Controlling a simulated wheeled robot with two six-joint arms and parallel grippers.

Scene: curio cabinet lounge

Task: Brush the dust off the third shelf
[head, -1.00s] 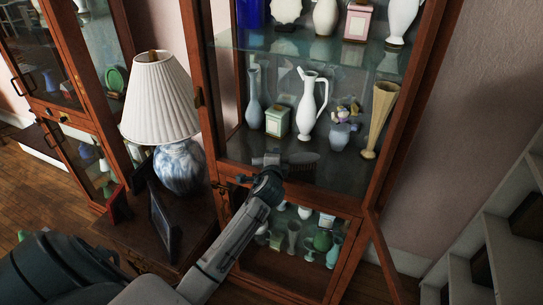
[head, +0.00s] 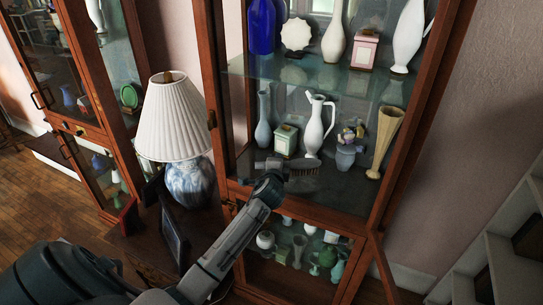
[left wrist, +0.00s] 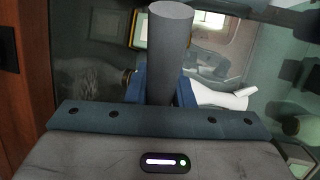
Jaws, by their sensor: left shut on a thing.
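The glass-fronted wooden cabinet's shelf (head: 335,182) bears a blue-grey vase (head: 263,122), a green-and-white box (head: 285,141), a white pitcher (head: 314,128), a flower pot (head: 346,156) and a tan flared vase (head: 383,143). My left gripper (head: 271,180) is shut on a dark-bristled brush (head: 304,172), low at this shelf's front, before the box and pitcher. In the left wrist view a grey cylinder (left wrist: 170,50), seemingly the brush handle, stands between my fingers (left wrist: 160,92). I cannot make out dust, or whether the bristles touch the shelf. My right gripper is out of view.
A glass shelf (head: 300,73) above holds a blue bottle (head: 262,27) and white pieces. More vases stand behind the lower doors (head: 300,255). A white-shaded lamp (head: 172,120) and a dark picture frame (head: 174,240) stand left of my arm. White steps (head: 500,265) are at right.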

